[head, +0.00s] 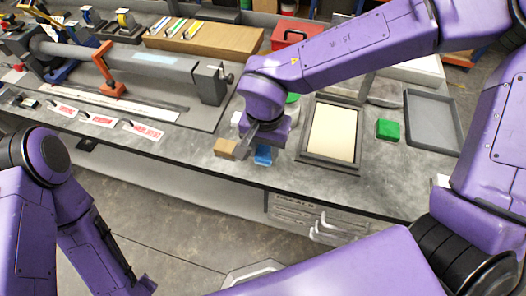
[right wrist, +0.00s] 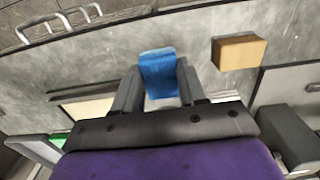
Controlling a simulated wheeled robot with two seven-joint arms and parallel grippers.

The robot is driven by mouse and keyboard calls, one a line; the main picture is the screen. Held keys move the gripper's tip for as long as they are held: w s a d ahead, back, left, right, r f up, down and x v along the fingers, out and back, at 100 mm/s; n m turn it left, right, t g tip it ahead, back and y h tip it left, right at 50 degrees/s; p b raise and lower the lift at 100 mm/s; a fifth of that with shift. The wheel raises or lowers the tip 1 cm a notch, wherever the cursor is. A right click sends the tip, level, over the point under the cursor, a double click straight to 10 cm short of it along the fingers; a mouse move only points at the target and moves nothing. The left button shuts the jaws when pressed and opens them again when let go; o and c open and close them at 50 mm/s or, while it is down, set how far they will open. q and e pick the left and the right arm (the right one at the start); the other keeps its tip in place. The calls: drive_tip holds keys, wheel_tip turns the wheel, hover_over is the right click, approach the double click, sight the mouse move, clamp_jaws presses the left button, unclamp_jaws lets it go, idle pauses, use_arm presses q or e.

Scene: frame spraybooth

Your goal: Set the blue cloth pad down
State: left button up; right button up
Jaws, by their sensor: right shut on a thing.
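The blue cloth pad (head: 263,155) is between the fingers of my right gripper (head: 257,143), near the front edge of the grey bench (head: 205,165). In the right wrist view, the pad (right wrist: 158,72) sticks out past the fingertips of the right gripper (right wrist: 158,88), which is shut on it. I cannot tell whether the pad touches the bench top. My left arm is at the lower left, off the bench; its gripper does not show.
A tan block (head: 225,148) lies just left of the pad, also in the right wrist view (right wrist: 238,52). A framed cream panel (head: 332,132), a green block (head: 388,129) and a grey tray (head: 433,120) are to the right. A clamp fixture (head: 110,75) fills the left.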

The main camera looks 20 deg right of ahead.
sight(263, 156)
drive_tip(key=shift+w+f, duration=0.25)
drive_tip(key=shift+f, duration=0.1)
drive_tip(key=shift+w+f, duration=0.2)
drive_tip(key=shift+f, duration=0.75)
drive_tip(key=shift+w+f, duration=0.15)
drive_tip(key=shift+f, duration=0.8)
drive_tip(key=shift+s, duration=0.15)
drive_tip(key=o, duration=0.9)
drive_tip(key=shift+f, duration=0.15)
drive_tip(key=shift+o, duration=0.2)
wheel_tip(263, 156, up, 12)
drive_tip(key=shift+r+p, duration=0.25)
drive_tip(key=shift+p, duration=0.05)
